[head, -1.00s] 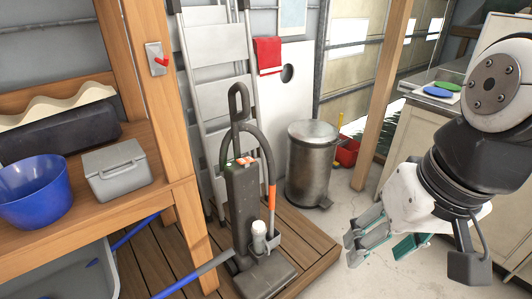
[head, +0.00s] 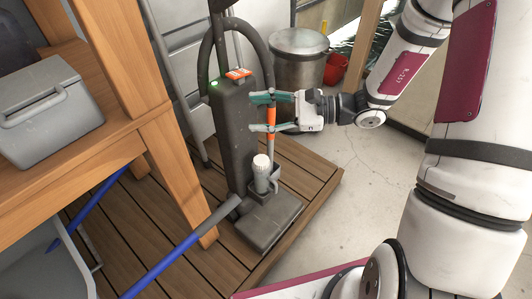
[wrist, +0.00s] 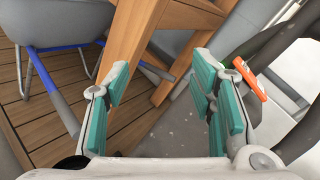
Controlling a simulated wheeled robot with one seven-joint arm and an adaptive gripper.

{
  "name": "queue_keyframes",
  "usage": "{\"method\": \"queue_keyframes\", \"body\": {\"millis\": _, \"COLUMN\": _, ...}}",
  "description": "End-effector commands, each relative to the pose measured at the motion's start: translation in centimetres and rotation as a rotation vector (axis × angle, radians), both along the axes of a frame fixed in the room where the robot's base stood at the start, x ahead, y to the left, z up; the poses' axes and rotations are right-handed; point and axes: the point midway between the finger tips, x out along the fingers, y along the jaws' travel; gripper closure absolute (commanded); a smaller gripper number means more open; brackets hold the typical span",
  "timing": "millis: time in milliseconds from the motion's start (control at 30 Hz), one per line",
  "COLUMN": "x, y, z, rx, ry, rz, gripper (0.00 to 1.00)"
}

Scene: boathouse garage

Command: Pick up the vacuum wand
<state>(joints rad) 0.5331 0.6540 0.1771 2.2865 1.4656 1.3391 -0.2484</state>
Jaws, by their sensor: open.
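The upright vacuum (head: 237,135) stands dark grey on the wooden platform, with a hose looped over its top. The vacuum wand (head: 271,147) runs upright along its right side, with an orange section and a dark lower end in a holder. My gripper (head: 262,112) reaches in from the right at the orange section, its teal fingers apart, one above the other. The wand appears between or behind the fingers; I cannot tell whether they touch it. In the wrist view, the open fingers (wrist: 160,105) frame a grey surface, and I cannot make out the wand there.
A wooden bench (head: 115,55) with a grey case (head: 42,108) stands at the left. A metal bin (head: 300,62) and red bucket (head: 336,68) are behind. Concrete floor (head: 345,190) at right is clear.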

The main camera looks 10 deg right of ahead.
Motion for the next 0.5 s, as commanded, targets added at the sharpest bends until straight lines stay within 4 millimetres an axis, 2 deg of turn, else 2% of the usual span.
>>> {"method": "queue_keyframes", "body": {"millis": 33, "x": 1.7, "y": -1.2, "z": -3.2, "rx": 0.062, "ry": 0.038, "rz": -0.081, "gripper": 0.50}}
{"method": "queue_keyframes", "body": {"millis": 200, "x": 6.3, "y": -5.8, "z": -11.1, "rx": 0.237, "ry": 0.126, "rz": -0.363, "gripper": 0.50}}
{"method": "queue_keyframes", "body": {"millis": 400, "x": 8.7, "y": -10.8, "z": -19.9, "rx": 0.371, "ry": 0.211, "rz": -0.649, "gripper": 0.50}}
{"method": "queue_keyframes", "body": {"millis": 500, "x": 9.1, "y": -12.5, "z": -22.9, "rx": 0.406, "ry": 0.239, "rz": -0.743, "gripper": 0.50}}
